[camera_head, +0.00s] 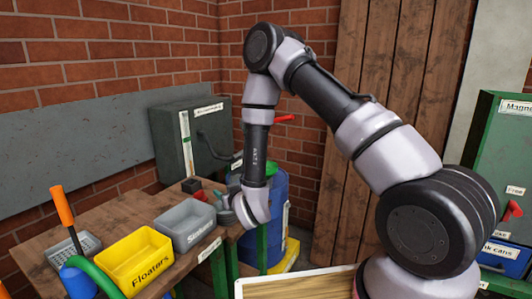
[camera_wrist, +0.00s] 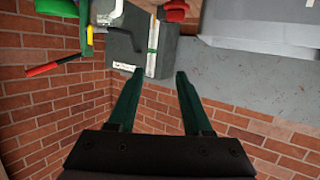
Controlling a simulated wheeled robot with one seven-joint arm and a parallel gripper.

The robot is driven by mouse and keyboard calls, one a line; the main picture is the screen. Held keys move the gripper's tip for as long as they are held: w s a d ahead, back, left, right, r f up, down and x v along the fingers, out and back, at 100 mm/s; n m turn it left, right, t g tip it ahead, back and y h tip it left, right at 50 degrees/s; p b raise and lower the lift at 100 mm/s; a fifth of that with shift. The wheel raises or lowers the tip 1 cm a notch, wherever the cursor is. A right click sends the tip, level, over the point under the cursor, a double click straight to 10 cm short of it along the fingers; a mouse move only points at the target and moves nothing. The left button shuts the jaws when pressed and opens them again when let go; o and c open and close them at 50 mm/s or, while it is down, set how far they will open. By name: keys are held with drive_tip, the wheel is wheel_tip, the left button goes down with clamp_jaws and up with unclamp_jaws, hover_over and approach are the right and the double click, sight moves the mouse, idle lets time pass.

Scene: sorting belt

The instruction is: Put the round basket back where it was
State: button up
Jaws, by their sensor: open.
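My gripper (camera_wrist: 158,76) is open, with nothing between its two dark green fingers in the wrist view. In the camera_head view my gripper is over the right end of the wooden bench, partly hidden by my wrist. I cannot make out a clearly round basket. A grey perforated basket (camera_head: 88,243) stands at the bench's left end. An orange-handled tool (camera_head: 62,207) rises beside or from it; I cannot tell which. The basket is well left of my gripper and not visible in the wrist view.
A yellow Floaters bin (camera_head: 136,260) and a grey Sinkers bin (camera_head: 186,223) stand on the bench (camera_head: 115,218). A grey-green cabinet (camera_head: 176,142) is behind. A blue drum (camera_head: 277,215) stands beyond my wrist. A green cabinet (camera_head: 488,150) stands at right.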

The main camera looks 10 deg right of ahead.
drive_tip(key=w+d+r+m+g+h, duration=0.1)
drive_tip(key=w+d+r+m, duration=0.1)
drive_tip(key=d+r, duration=0.5)
drive_tip(key=w+d+r+m+g+h, duration=0.1)
drive_tip(key=w+d+r+m+h, duration=0.2)
drive_tip(key=r, duration=0.8)
drive_tip(key=s+d+r+m+g, duration=0.1)
drive_tip(key=s+d+r+g, duration=0.1)
drive_tip(key=s+d+r, duration=0.8)
drive_tip(key=s+d+r+m+g, duration=0.1)
drive_tip(key=s+d+r, duration=0.2)
drive_tip(key=s, duration=0.7)
drive_tip(key=s+d+r+m+g, duration=0.1)
drive_tip(key=s+d+r, duration=0.3)
drive_tip(key=s, duration=0.6)
drive_tip(key=shift+s+d+r+m+g, duration=0.15)
drive_tip(key=shift+s+r+m+g, duration=0.3)
drive_tip(key=shift+r, duration=0.25)
